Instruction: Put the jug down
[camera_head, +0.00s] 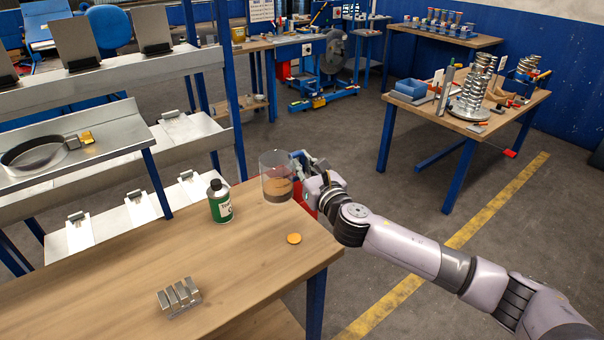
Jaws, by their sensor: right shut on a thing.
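The jug (276,170) is a clear vessel with brown contents in its lower part. It is upright at the back right part of the wooden table (110,290). My right gripper (297,178) is shut on the jug from its right side, and the jug partly hides the fingers. I cannot tell whether the jug's base touches the table top. My left gripper is not in view.
A green bottle with a dark cap (220,202) stands left of the jug. An orange disc (294,239) lies in front of it. A metal slotted block (179,296) is near the front. The table between them is clear. A metal rack (190,130) stands behind.

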